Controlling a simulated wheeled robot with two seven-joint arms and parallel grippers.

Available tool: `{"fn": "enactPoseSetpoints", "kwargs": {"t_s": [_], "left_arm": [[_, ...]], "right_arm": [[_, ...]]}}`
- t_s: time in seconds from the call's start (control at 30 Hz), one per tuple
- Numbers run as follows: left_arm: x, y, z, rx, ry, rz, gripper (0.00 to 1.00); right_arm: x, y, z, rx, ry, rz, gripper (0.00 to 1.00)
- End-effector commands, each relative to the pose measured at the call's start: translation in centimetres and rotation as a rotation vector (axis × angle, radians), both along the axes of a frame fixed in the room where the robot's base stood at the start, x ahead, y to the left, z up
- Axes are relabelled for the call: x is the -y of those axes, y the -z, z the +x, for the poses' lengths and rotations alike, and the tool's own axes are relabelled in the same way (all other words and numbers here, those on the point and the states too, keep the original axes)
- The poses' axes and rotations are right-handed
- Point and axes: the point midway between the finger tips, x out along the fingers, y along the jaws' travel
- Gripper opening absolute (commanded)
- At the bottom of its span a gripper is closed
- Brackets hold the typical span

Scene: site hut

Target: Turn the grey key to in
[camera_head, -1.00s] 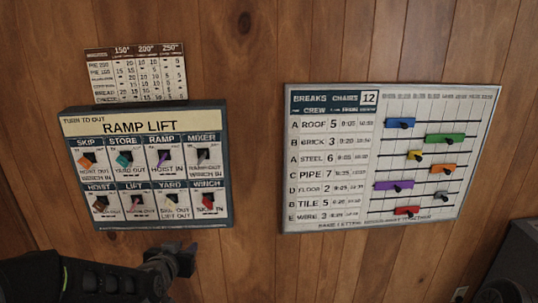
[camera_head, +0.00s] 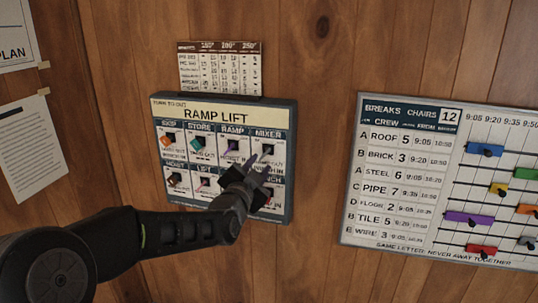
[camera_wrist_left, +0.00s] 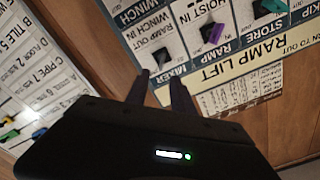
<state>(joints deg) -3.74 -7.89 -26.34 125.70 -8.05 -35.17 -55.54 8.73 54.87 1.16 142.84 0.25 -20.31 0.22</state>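The grey key (camera_head: 267,150) sits under the MIXER label at the right end of the top row on the RAMP LIFT panel (camera_head: 224,113). In the left wrist view the key (camera_wrist_left: 161,57) looks dark and lies just beyond my fingertips, in line with the gap between them. My left gripper (camera_head: 259,163) is in front of the panel's right side. In the left wrist view its two fingers (camera_wrist_left: 160,82) stand apart with nothing between them. The gripper hides part of the lower row. My right gripper is not in view.
Other keys sit close by: purple (camera_head: 232,146), teal (camera_head: 198,142) and orange (camera_head: 170,139). A small chart (camera_head: 220,70) is above the panel. A board with coloured sliders (camera_head: 400,180) hangs to the right, with bare wood wall between. Papers (camera_head: 28,145) hang at the left.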

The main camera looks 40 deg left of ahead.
Motion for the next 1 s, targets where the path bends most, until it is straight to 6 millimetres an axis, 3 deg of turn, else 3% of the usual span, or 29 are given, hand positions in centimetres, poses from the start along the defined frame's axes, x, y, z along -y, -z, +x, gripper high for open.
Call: {"fn": "enactPoseSetpoints", "kwargs": {"t_s": [0.27,0.7,1.0], "left_arm": [[-0.3,-0.1,1.1,-0.002,0.001,0.0,0.29],[-2.4,-0.1,6.7,-0.002,-0.001,0.0,0.29],[-2.6,0.0,7.4,0.0,0.0,-0.001,0.29]], "right_arm": [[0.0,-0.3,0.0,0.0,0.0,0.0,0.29],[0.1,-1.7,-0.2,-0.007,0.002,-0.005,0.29],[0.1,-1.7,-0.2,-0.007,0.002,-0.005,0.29]]}}
